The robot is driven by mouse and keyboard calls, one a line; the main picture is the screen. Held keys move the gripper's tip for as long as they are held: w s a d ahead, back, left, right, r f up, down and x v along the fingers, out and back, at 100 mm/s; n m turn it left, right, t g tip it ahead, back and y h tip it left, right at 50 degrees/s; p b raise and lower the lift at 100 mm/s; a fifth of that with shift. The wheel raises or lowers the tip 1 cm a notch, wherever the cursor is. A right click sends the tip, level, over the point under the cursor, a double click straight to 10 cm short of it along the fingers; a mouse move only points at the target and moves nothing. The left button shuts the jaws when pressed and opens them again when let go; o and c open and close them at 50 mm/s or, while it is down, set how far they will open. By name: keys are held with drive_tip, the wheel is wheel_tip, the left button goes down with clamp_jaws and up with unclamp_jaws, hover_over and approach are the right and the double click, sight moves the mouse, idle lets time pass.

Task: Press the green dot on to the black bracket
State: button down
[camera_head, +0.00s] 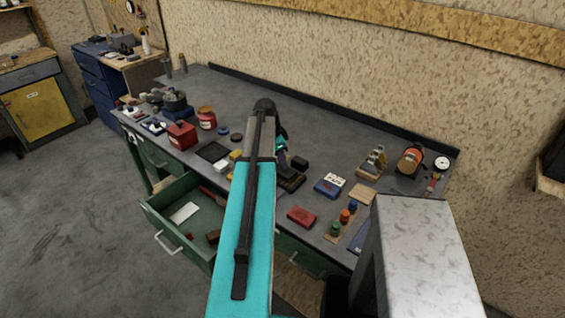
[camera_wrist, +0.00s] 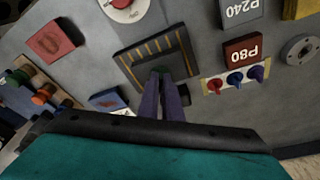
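In the wrist view, my gripper (camera_wrist: 163,84) points down at a dark square piece with yellow stripes, which looks like the black bracket (camera_wrist: 136,56). The two fingers are close together. A small dark green piece, apparently the green dot (camera_wrist: 158,70), shows at the fingertips, over the bracket. I cannot tell whether it touches the bracket. In the head view, my arm hides much of the gripper. A dark block (camera_head: 290,181) shows beside the arm on the bench.
On the bench (camera_head: 330,150) lie a red block (camera_head: 301,216), a blue box (camera_head: 328,188) and a rack of coloured knobs (camera_head: 346,216). In the wrist view, a red-handled set (camera_wrist: 235,79) and a P80 block (camera_wrist: 243,50) stand right of the bracket. A drawer (camera_head: 180,213) is open at the front left.

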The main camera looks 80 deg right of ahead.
drive_tip(key=shift+f, duration=0.45)
idle(0.4)
drive_tip(key=c, duration=1.9)
unclamp_jaws()
drive_tip(key=shift+o, duration=0.2)
drive_tip(key=shift+r+b, duration=0.15)
drive_tip(key=shift+b, duration=0.15)
drive_tip(key=b+v, duration=0.4)
drive_tip(key=v, duration=0.9)
drive_tip(key=shift+r, duration=0.3)
drive_tip(key=shift+w, duration=0.1)
